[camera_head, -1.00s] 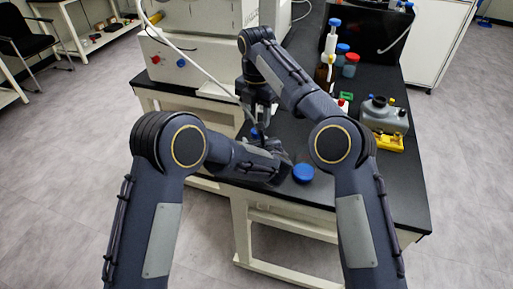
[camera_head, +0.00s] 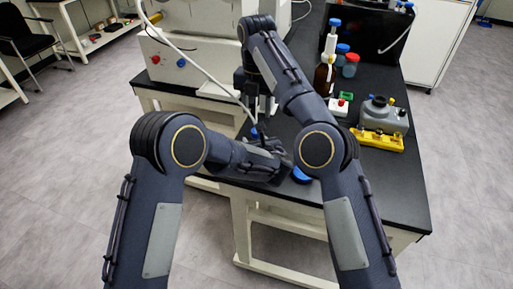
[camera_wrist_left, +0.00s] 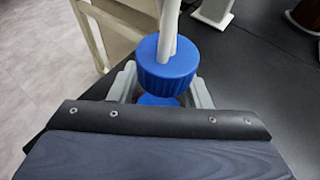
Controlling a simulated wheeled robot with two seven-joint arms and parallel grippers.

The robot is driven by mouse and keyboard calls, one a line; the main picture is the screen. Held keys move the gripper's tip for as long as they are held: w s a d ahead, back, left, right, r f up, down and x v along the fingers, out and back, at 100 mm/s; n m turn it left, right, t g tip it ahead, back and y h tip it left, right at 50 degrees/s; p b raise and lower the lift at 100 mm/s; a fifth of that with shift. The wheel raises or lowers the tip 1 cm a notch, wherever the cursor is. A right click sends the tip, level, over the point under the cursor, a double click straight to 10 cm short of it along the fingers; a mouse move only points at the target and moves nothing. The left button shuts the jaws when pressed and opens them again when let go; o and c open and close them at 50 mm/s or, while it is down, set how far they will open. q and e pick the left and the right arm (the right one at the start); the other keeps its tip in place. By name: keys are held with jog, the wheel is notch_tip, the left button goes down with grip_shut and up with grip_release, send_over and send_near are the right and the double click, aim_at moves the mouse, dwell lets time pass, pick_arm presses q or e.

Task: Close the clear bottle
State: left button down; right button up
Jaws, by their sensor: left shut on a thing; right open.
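A blue cap with white tubing (camera_head: 254,132) sits at the end of the white hose, just above my left gripper. In the left wrist view the same cap (camera_wrist_left: 168,64) is close up, with another blue part (camera_wrist_left: 158,100) just below it between the fingers. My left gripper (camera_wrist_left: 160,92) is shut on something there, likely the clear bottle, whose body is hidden. My right gripper (camera_head: 264,108) is open and points down behind the cap; whether it touches the hose is unclear. A second blue cap (camera_head: 302,176) lies on the bench right of my left gripper, partly covered by my right arm.
The black bench (camera_head: 385,190) is clear at its front right. A yellow rack (camera_head: 377,140), a grey container (camera_head: 383,115), a brown dispenser bottle (camera_head: 325,75) and blue- and red-capped bottles (camera_head: 350,66) stand further back. The white machine (camera_head: 195,50) is at back left.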

jog(key=shift+f, duration=3.6)
jog(key=c, duration=1)
jog(key=m, duration=0.3)
jog(key=o, duration=1.1)
jog(key=shift+s, duration=0.1)
jog(key=shift+c, duration=0.2)
jog(key=shift+r, duration=0.1)
jog(key=shift+r, duration=2.2)
jog(key=shift+c, duration=0.3)
